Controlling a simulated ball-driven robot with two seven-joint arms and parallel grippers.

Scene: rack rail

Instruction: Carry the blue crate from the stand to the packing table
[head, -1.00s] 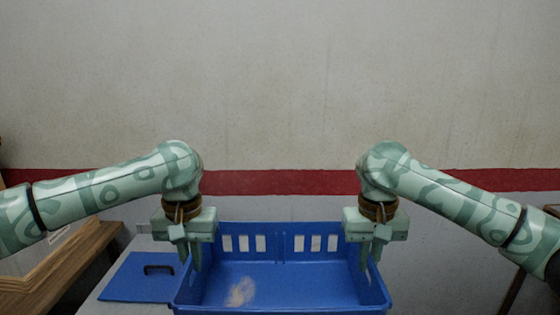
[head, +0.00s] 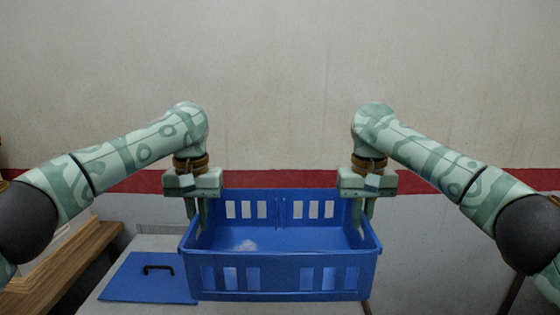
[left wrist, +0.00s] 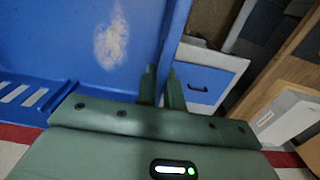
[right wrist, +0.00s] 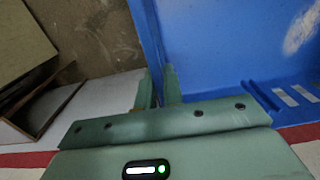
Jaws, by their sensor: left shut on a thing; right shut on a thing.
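The blue crate (head: 280,278) is empty, with slotted walls and a pale worn patch on its floor. It hangs level in the head view, raised above the light grey stand top (head: 140,243). My left gripper (head: 198,212) is shut on the crate's left wall, and my right gripper (head: 363,210) is shut on its right wall. In the left wrist view the fingers (left wrist: 160,88) straddle the blue wall. In the right wrist view the fingers (right wrist: 157,88) do the same. I cannot tell which surface is the packing table.
A blue lid-like panel with a black handle (head: 150,282) lies on the stand, left of the crate. A wooden table (head: 60,270) with a framed tray-like thing stands at the far left. A wall with a red stripe (head: 270,180) is behind.

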